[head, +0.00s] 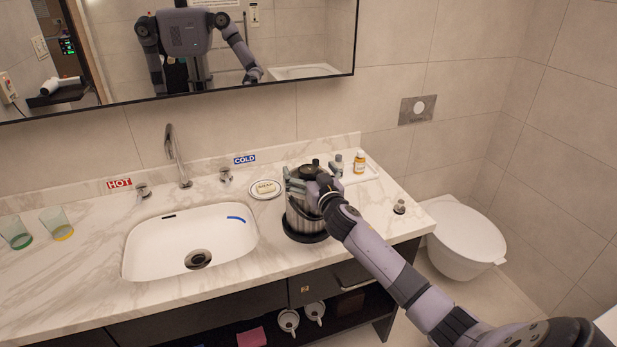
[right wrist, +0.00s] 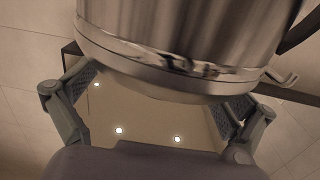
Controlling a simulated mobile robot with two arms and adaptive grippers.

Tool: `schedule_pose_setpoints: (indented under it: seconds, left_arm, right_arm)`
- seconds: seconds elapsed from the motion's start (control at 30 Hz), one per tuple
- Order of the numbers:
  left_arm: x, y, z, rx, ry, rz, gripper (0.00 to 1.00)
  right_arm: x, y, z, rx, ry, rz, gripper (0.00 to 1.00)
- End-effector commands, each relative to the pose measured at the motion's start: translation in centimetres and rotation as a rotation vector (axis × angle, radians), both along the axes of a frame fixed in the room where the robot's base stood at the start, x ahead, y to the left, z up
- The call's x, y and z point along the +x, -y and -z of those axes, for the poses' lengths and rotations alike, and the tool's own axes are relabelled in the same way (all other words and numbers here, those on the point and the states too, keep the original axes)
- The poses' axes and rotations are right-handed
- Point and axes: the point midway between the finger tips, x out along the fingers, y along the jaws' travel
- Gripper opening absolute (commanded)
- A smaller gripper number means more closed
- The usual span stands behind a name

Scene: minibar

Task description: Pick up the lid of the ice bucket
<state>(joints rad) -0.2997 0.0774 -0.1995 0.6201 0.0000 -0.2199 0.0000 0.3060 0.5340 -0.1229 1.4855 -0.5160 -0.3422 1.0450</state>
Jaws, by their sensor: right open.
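The ice bucket (head: 297,219) is a dark metallic ribbed tub on a round black base on the right part of the counter. My right gripper (head: 313,174) is over its top, fingers spread on either side, and hides most of the lid. In the right wrist view the shiny bucket wall (right wrist: 185,35) fills the top, with its rim and lid edge (right wrist: 160,84) below. The open fingers (right wrist: 160,100) stand apart to the left and right, with nothing clearly gripped. Contact with the lid cannot be told. My left gripper is not in view.
A sink (head: 190,235) lies left of the bucket, with a soap dish (head: 265,196) between them. Small bottles (head: 360,163) stand on a tray behind right. Two glasses (head: 57,224) stand far left. A mirror (head: 300,40) hangs above; a toilet (head: 462,238) is at right.

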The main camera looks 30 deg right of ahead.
Motion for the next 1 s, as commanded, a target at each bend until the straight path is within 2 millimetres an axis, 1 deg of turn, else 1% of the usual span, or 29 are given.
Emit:
schedule_pose_setpoints:
  seconds: [0.1, 0.3, 0.33, 1.0]
  left_arm:
    - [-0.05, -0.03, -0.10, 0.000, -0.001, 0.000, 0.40]
    - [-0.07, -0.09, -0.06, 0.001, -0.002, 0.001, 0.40]
    - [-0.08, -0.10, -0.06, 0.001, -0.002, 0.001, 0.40]
    - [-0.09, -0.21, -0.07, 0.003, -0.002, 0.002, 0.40]
  right_arm:
    - [0.53, 0.11, -0.04, -0.001, 0.001, -0.001, 1.00]
    - [0.53, 0.10, 0.04, -0.001, 0.000, -0.001, 1.00]
    - [0.53, 0.10, 0.03, -0.001, 0.000, -0.001, 0.99]
    - [0.49, 0.18, 0.09, -0.001, -0.001, 0.002, 0.54]
